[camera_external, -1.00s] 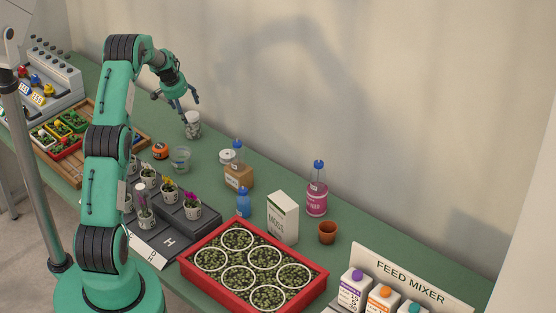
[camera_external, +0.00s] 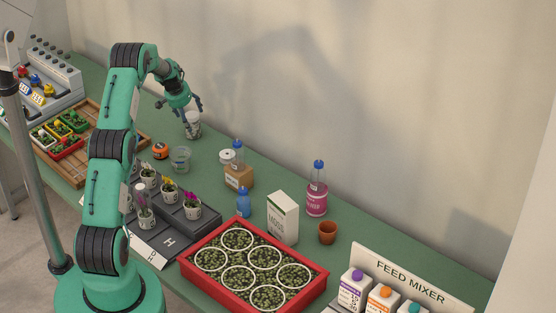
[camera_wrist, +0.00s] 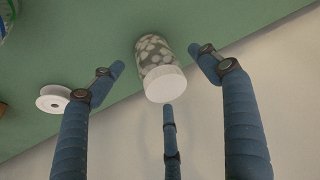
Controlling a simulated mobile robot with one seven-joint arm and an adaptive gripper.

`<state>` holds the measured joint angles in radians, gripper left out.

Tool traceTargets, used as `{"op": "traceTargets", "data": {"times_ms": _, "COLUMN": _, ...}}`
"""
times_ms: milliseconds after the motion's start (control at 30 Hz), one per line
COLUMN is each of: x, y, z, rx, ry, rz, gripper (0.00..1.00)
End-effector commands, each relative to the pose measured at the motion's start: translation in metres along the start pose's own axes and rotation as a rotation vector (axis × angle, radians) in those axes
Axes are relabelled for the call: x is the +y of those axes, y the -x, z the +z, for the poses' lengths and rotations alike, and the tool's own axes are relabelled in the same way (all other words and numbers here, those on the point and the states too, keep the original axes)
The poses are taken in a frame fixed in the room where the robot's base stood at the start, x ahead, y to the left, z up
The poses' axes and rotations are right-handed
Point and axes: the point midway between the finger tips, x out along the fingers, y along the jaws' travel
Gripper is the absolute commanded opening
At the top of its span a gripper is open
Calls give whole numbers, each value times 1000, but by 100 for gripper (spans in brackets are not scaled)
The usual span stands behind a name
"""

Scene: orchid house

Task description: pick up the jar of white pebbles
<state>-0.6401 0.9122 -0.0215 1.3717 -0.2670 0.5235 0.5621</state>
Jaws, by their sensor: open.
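The jar of white pebbles (camera_external: 193,131) stands upright on the green table near the wall. In the wrist view the jar (camera_wrist: 153,50) shows clear sides with pale pebbles inside and a white lid (camera_wrist: 165,84). My gripper (camera_external: 191,114) is open, right above and around the top of the jar. In the wrist view my blue fingers spread around the jar, one on each side and a third beyond the lid. Gaps show between the two side fingers and the jar. In the outside view the fingers partly hide the jar's top.
A white spool (camera_wrist: 52,98) lies left of the jar in the wrist view. In the outside view a clear beaker (camera_external: 180,159) and an orange round thing (camera_external: 160,151) stand in front of the jar. The wall (camera_external: 300,100) rises close behind.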

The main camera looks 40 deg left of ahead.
Motion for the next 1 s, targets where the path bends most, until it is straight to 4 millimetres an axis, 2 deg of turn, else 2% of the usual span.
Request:
{"op": "traceTargets", "data": {"times_ms": 533, "x": 4, "y": -46, "z": -1, "rx": -1, "ry": 0, "rz": 0, "gripper": 76}}
{"op": "traceTargets", "data": {"times_ms": 1000, "x": 3, "y": -50, "z": -1, "rx": 0, "ry": 0, "rz": 0, "gripper": 76}}
